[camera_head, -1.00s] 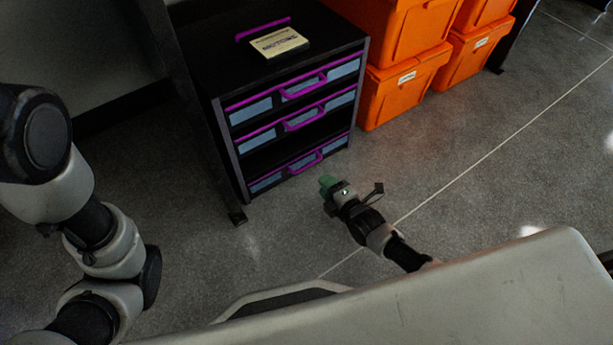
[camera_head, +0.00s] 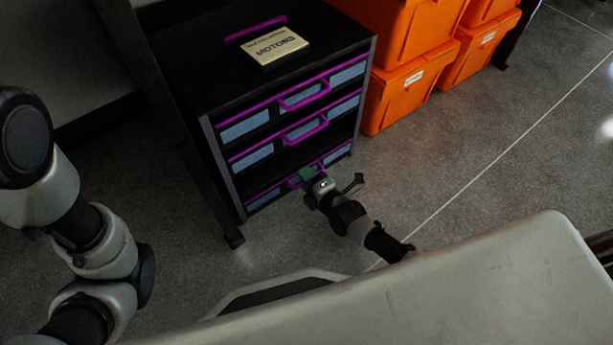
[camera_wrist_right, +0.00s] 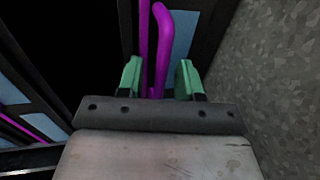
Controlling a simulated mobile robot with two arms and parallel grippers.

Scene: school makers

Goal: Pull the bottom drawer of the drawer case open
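The black drawer case (camera_head: 232,200) stands on the floor with three purple-trimmed drawers. Its bottom drawer (camera_head: 263,199) sits at the lowest level, below a dark gap, and looks closed. My right gripper (camera_head: 305,176) is at the front of the bottom drawer and partly covers its purple handle. In the right wrist view the green fingers (camera_wrist_right: 158,80) are apart. The purple handle (camera_wrist_right: 162,50) stands between them, with space visible on its right side; I cannot see any finger pressing it. My left arm is at the left of the head view, but its gripper is out of view.
A box labelled motors (camera_head: 275,47) lies on top of the case. Orange bins (camera_head: 408,90) are stacked to the right of the case. Grey floor (camera_head: 450,165) is open in front and to the right.

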